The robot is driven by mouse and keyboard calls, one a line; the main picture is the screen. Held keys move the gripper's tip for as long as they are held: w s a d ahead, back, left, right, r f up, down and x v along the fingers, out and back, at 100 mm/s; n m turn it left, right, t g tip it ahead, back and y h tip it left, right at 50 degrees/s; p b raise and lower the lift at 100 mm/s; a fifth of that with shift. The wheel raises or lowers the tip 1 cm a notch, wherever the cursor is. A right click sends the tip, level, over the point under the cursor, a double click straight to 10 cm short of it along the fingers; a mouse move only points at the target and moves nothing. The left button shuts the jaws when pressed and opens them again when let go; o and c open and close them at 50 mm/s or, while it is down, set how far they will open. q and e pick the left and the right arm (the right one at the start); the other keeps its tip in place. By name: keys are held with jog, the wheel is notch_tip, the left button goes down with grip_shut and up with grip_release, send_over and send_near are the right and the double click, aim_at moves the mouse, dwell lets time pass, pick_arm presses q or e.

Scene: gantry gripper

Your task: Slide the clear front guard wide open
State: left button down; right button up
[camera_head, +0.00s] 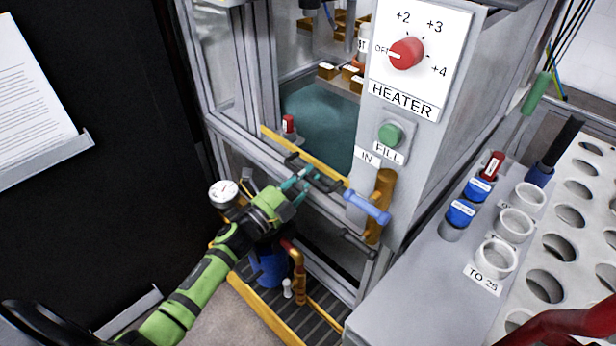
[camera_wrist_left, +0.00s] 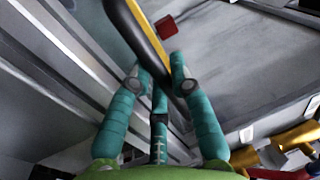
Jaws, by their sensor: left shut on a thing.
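The clear front guard is hard to make out as a pane. A yellow strip (camera_head: 278,139) runs along the front of the cabinet opening, with a black bar handle (camera_head: 326,184) beside it. My left gripper (camera_head: 302,180), teal-fingered on a green arm, is shut on the black handle. In the left wrist view, the fingers (camera_wrist_left: 158,82) stand on both sides of the black handle (camera_wrist_left: 139,32), and the yellow strip (camera_wrist_left: 131,10) runs alongside it. The fingers hide part of the handle. My right gripper is not in view.
A blue handle (camera_head: 367,207) on yellow pipework sits right of the gripper. A pressure gauge (camera_head: 223,194) and blue vessel (camera_head: 268,268) are below. A heater panel (camera_head: 421,55) rises behind. White cups and blue-capped vials (camera_head: 461,213) stand on the right bench.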

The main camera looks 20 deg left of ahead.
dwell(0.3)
pick_arm(q)
jog(key=c, duration=1.1)
grip_release()
jog(key=v, duration=1.2)
jog(key=shift+r, duration=0.1)
